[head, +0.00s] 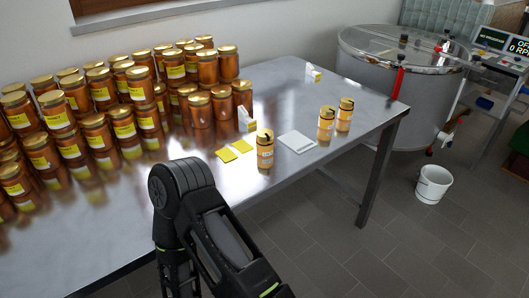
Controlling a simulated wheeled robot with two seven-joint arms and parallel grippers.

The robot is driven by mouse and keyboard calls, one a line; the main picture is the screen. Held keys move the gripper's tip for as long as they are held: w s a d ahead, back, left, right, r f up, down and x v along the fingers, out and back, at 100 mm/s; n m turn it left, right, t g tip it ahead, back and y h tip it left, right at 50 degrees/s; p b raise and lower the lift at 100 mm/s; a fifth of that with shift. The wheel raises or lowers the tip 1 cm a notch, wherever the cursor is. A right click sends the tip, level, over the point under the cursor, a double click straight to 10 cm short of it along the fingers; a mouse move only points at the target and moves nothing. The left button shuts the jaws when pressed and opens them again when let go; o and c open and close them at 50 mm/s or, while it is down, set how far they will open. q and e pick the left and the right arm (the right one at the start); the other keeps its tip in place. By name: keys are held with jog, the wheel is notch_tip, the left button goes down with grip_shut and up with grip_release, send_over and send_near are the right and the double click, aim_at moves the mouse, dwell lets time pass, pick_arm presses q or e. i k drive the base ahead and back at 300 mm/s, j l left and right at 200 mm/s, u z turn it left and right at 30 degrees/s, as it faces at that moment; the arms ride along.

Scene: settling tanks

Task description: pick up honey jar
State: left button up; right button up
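Honey jars with gold lids stand on the metal table. A lone jar with a pale label (265,157) stands upright near the front edge. Two more labelled jars, one (326,127) and another (345,117), stand close together farther right. A large group of jars with yellow labels (75,152), partly stacked, fills the left side. Several jars without visible labels (200,112) stand at its right side. A black arm of mine bends at the lower middle, in front of the lone jar. Neither gripper shows, so what they hold is hidden.
Yellow label pads (234,151), a flat white item (297,142) and a small white box (246,120) lie around the lone jar. Another small box (314,72) stands at the back. A steel drum (390,90) and white bucket (433,184) stand right of the table (285,90).

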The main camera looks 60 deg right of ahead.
aim_at(263, 149)
jog(key=z, duration=2.1)
jog(key=i+j, duration=0.3)
jog(key=i, duration=0.15)
